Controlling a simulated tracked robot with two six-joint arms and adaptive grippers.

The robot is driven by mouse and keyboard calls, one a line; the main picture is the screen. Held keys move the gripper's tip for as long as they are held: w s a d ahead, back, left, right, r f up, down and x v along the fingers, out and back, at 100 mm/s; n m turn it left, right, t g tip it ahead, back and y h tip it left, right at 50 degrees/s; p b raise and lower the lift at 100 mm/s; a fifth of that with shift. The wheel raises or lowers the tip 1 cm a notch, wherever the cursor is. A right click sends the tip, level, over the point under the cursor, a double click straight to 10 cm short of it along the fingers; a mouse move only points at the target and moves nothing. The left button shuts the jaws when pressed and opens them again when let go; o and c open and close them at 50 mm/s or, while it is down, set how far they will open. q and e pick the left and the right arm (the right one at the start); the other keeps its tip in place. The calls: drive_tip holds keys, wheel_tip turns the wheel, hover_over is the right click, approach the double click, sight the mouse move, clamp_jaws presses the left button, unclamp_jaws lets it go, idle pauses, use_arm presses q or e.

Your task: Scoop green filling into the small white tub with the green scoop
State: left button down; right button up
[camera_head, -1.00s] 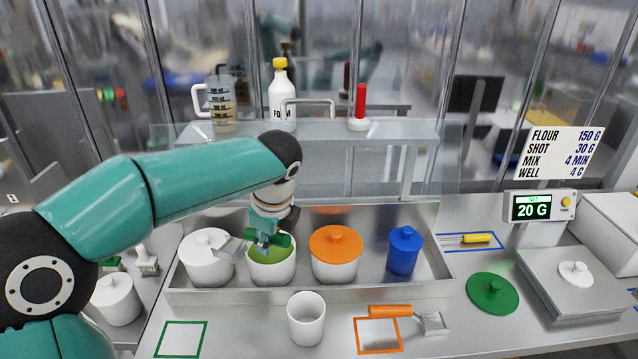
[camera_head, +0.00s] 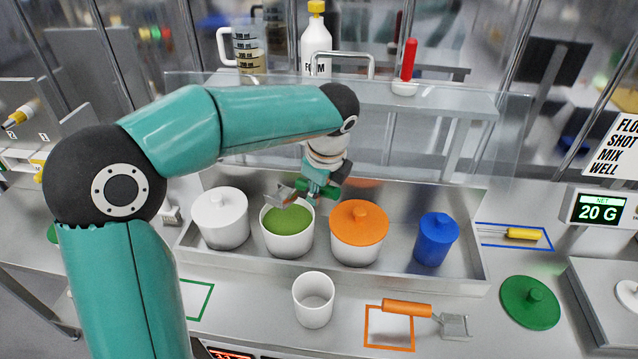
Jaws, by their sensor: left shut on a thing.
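My left gripper (camera_head: 316,188) is shut on the green handle of the green scoop (camera_head: 280,196). The scoop's metal pan sits over the back rim of the white tub of green filling (camera_head: 287,222). The tub is open and its green filling shows; I cannot tell whether the pan carries any. The small white tub (camera_head: 313,301) stands upright and open on the counter in front of the tray, and looks empty. My right gripper is out of view.
The metal tray (camera_head: 462,271) also holds a white-lidded tub (camera_head: 220,218), an orange-lidded tub (camera_head: 358,233) and a blue tub (camera_head: 437,240). An orange scoop (camera_head: 408,308) lies right of the small tub. A green lid (camera_head: 529,302) lies farther right. A display (camera_head: 597,208) reads 20 G.

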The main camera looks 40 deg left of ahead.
use_arm(q)
wheel_tip(320, 180, down, 9)
drive_tip(key=b, duration=0.6)
drive_tip(key=shift+r, duration=0.2)
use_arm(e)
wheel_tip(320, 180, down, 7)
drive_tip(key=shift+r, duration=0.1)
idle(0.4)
use_arm(q)
wheel_tip(320, 180, up, 8)
drive_tip(key=p, duration=0.7)
drive_tip(key=shift+f, duration=0.15)
drive_tip(key=shift+r+p, duration=0.5)
drive_tip(key=shift+r, duration=0.65)
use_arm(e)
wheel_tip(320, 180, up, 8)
